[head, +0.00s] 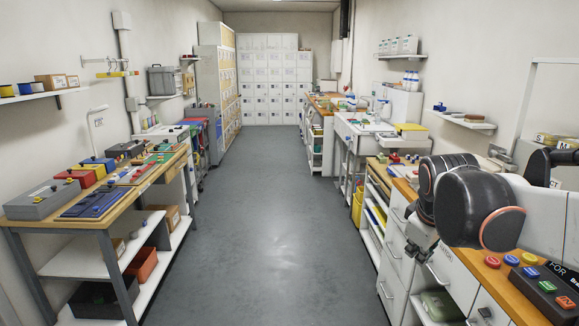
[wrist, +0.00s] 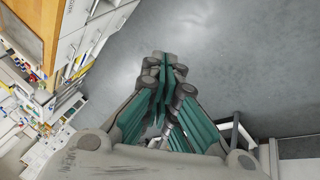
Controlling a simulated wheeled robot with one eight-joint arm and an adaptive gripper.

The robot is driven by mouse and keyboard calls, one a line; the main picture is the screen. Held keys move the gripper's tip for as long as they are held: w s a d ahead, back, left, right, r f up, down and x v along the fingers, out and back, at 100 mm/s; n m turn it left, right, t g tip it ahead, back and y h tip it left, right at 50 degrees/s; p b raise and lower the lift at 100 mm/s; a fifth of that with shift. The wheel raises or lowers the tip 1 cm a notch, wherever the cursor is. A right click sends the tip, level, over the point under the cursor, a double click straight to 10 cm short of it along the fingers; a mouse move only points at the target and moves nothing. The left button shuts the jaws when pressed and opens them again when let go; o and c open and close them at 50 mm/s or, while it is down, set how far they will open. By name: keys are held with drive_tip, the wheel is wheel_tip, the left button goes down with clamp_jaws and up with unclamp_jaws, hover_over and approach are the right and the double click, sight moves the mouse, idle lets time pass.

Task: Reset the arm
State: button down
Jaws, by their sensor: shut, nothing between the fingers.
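My gripper (wrist: 166,70) shows in the wrist view with its grey and green fingers drawn together and nothing between them. It points out over the bare grey floor. In the head view my gripper (head: 420,248) hangs below my bent arm at the right, beside the front of the white drawer cabinet (head: 440,272). The arm hides part of the counter there, and the fingertips are small in this view.
A wooden workbench (head: 160,170) with cases and tools stands along the left wall. Colored buttons (head: 511,260) and a dark button box (head: 545,288) sit on the right counter. White lockers (head: 268,75) close the far end. The floor aisle (head: 270,210) is clear.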

drive_tip(key=s+a+f+m+t+y, duration=0.1)
drive_tip(key=s+a+f+m, duration=0.2)
drive_tip(key=s, duration=0.6)
drive_tip(key=s+a+f+m+t, duration=0.1)
drive_tip(key=s+a+f+m, duration=0.1)
drive_tip(key=s, duration=0.7)
drive_tip(key=a+m, duration=0.1)
drive_tip(key=a, duration=0.1)
drive_tip(key=shift+a+f+m+y, duration=0.3)
drive_tip(key=shift+a+f+y, duration=0.1)
